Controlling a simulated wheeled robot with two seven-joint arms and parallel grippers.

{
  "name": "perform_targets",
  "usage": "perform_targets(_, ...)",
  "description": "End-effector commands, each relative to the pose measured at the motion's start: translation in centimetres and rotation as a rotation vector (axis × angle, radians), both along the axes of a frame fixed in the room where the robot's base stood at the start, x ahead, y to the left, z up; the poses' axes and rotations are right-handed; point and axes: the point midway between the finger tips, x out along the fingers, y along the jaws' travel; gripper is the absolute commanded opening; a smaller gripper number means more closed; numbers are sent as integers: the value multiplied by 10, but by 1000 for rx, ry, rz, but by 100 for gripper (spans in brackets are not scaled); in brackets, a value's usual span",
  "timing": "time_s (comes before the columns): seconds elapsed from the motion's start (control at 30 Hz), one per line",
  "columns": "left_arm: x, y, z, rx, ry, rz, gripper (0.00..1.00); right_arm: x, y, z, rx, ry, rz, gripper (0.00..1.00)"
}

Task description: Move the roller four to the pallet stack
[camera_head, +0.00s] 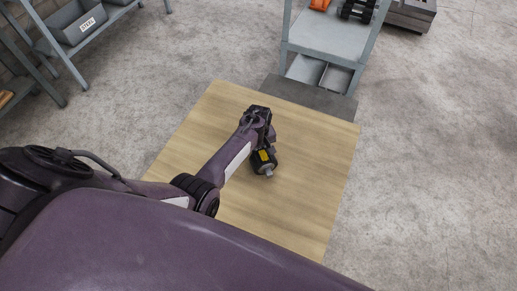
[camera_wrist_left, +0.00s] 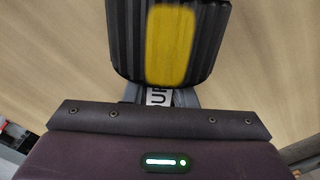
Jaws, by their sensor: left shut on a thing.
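My left gripper (camera_head: 262,145) is shut on a dark ribbed roller with a yellow patch (camera_head: 263,163) and holds it over the light wooden board (camera_head: 315,160). A short grey shaft end sticks out of the roller's lower side. In the left wrist view the roller (camera_wrist_left: 170,42) fills the top middle, its yellow patch facing the camera. The fingers are mostly hidden behind the roller. I cannot tell how high the roller is above the wood. My right gripper is not in view. I cannot tell for sure which thing is the pallet stack.
A grey shelf cart (camera_head: 328,38) stands behind the board, with dark rollers (camera_head: 358,9) and an orange item (camera_head: 320,4) on top. A wooden stack (camera_head: 410,14) sits at the top right. A rack with a grey bin (camera_head: 77,24) stands at the left. The concrete floor at right is clear.

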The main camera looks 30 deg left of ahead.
Motion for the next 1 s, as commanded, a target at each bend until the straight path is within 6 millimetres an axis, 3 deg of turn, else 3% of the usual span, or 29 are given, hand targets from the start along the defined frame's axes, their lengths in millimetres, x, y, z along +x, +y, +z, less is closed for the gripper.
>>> perform_targets(0.03, 7, 1, 7, 1, -17, 0, 0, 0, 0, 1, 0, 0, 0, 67)
perform_targets(0.17, 7, 0, 5, 1, -17, 1, 0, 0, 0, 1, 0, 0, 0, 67)
perform_targets(0.2, 7, 1, 5, 2, -16, 1, 26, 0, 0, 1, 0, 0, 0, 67)
perform_targets(0.3, 6, 0, 4, 1, -14, 0, 39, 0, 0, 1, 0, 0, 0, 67)
perform_targets(0.4, 4, 0, 2, 1, -10, 0, 50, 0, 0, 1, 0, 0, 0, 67)
perform_targets(0.57, 2, 0, 0, 0, -6, 0, 50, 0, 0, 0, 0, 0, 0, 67)
perform_targets(0.6, -5, -1, -8, -1, 12, 0, 52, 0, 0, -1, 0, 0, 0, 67)
perform_targets(0.9, -2, 0, -5, 0, 4, 0, 92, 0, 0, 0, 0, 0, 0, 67)
perform_targets(1.0, -1, 0, -4, 0, 3, 0, 100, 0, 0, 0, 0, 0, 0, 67)
